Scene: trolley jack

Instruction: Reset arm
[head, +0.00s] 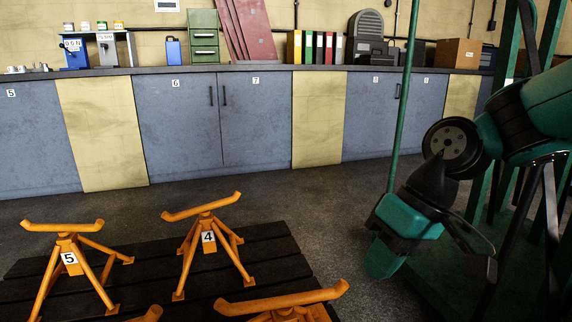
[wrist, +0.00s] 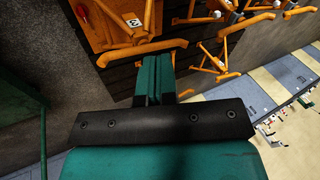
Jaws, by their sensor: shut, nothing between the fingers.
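My gripper (head: 383,258) is at the right of the head view, at the end of my teal and black arm. It points down and hangs in the air to the right of the orange stands. In the wrist view my gripper (wrist: 153,78) has its two teal fingers together and nothing is held between them. The fingers point toward dark planks with orange stands on them. I cannot tell the exact gap between the fingers and the planks.
Orange stands numbered 5 (head: 69,258) and 4 (head: 208,237) stand on a dark plank platform (head: 150,245). Another orange stand (head: 285,302) is cut off at the bottom. Blue-grey cabinets (head: 254,125) line the wall. A green pole (head: 405,95) rises behind my arm. Grey floor is clear between.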

